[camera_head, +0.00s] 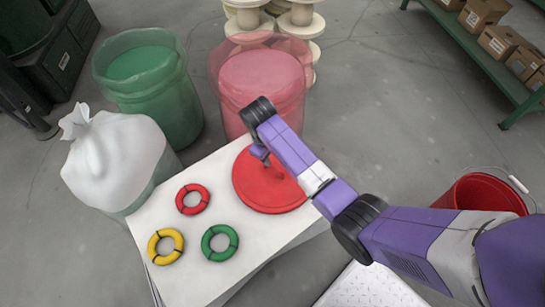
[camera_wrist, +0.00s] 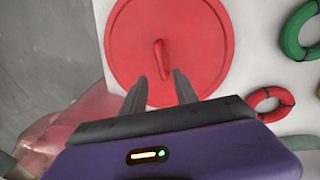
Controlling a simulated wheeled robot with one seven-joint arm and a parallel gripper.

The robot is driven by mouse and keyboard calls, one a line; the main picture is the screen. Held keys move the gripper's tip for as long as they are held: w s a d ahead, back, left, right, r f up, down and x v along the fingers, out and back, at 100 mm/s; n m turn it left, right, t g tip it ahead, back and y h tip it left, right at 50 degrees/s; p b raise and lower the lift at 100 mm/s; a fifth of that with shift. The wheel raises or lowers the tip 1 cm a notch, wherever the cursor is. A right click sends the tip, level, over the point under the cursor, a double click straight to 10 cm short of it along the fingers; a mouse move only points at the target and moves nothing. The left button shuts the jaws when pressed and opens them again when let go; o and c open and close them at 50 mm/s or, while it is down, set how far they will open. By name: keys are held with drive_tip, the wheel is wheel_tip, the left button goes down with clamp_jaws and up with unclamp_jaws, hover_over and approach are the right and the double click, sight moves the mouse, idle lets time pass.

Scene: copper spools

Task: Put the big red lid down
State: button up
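The big red lid (camera_head: 270,192) lies flat on the white table, near its right edge. My gripper (camera_head: 261,156) is over the lid in the head view, and my arm hides part of the lid's right side. In the wrist view the two fingers of my gripper (camera_wrist: 159,76) are apart, with the near end of the handle showing between their tips. Nothing is clamped between them. I cannot tell the exact height of the fingertips above the lid.
The white table (camera_head: 190,268) also bears a red ring (camera_head: 183,200), a yellow ring (camera_head: 154,250) and a green ring (camera_head: 207,245). Behind it stand a translucent red bin (camera_head: 229,100) and a green bin (camera_head: 180,105). A white bag (camera_head: 112,160) is at left, a red bucket (camera_head: 480,195) at right.

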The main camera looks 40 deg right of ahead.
drive_tip(key=shift+a+r, duration=0.1)
drive_tip(key=shift+r, duration=0.3)
drive_tip(key=s+a+f+t+y, duration=0.1)
drive_tip(key=s+a+f+t, duration=0.15)
drive_tip(key=a, duration=0.35)
drive_tip(key=s+a+f+t+y, duration=0.1)
drive_tip(key=s+a+f, duration=0.25)
drive_tip(key=a, duration=0.35)
drive_tip(key=s+a+r+m+t, duration=0.1)
drive_tip(key=s+a+t, duration=0.1)
drive_tip(key=s, duration=0.3)
drive_tip(key=s+a+r+t, duration=0.2)
drive_tip(key=s+a, duration=0.1)
drive_tip(key=s, duration=0.2)
drive_tip(key=s+d+r+t, duration=0.1)
drive_tip(key=s+r+t, duration=0.1)
drive_tip(key=s+r, duration=0.3)
drive_tip(key=s+d+r+t, duration=0.1)
drive_tip(key=s+r, duration=0.5)
drive_tip(key=r, duration=0.7)
drive_tip(key=s+d+r+m+t, duration=0.1)
drive_tip(key=s+r+t, duration=0.3)
drive_tip(key=r, duration=0.5)
drive_tip(key=shift+s+d, duration=0.5)
drive_tip(key=shift+s, duration=0.55)
